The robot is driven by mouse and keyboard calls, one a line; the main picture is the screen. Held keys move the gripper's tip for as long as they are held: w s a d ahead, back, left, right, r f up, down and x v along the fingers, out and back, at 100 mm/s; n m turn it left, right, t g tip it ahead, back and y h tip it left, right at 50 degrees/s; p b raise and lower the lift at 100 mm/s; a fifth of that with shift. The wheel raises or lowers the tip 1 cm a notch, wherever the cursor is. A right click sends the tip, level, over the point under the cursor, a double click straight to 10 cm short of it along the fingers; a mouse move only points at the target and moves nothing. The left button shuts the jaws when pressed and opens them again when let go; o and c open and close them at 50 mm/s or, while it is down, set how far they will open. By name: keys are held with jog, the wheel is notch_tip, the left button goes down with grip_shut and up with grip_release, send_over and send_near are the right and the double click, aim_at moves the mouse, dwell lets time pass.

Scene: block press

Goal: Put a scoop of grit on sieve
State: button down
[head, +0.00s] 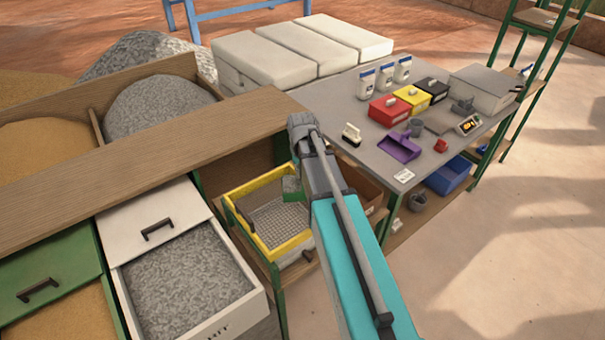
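The sieve (307,237) has a yellow frame around a grey wire mesh. It sits on a low stand right of the drawers, its right side partly covered by my arm. Grey grit (185,285) fills the open white drawer (241,318), whose front bears partly readable lettering. A green piece (291,187), perhaps part of a scoop, shows beside my arm over the sieve's far right. Whether my gripper holds it cannot be seen. My teal arm reaches from the bottom right to above the sieve, and its fingers are hidden. A purple scoop-like tray (398,147) lies on the grey table.
A green drawer (50,285) with tan sand is at left. A wooden ledge (100,190) runs behind the drawers, before bins of sand and gravel. The grey table (340,100) holds red, yellow and black boxes, white bottles and a scale. Pale blocks (262,60) stand behind.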

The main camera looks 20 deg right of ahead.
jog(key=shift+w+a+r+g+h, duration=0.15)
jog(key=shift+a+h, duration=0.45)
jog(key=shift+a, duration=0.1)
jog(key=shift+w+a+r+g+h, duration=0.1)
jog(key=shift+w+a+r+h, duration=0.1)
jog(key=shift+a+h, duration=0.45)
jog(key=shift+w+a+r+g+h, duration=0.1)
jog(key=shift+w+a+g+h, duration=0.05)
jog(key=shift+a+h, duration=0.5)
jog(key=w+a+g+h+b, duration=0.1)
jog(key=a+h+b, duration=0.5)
jog(key=b, duration=0.1)
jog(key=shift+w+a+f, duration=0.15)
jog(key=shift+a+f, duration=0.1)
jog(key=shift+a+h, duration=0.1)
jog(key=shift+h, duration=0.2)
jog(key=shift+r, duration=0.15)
dwell(1.1)
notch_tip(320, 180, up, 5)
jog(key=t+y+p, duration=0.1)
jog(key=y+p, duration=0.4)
jog(key=p, duration=0.1)
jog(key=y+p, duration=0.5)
jog(key=p, duration=0.1)
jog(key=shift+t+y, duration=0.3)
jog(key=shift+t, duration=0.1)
dwell(0.7)
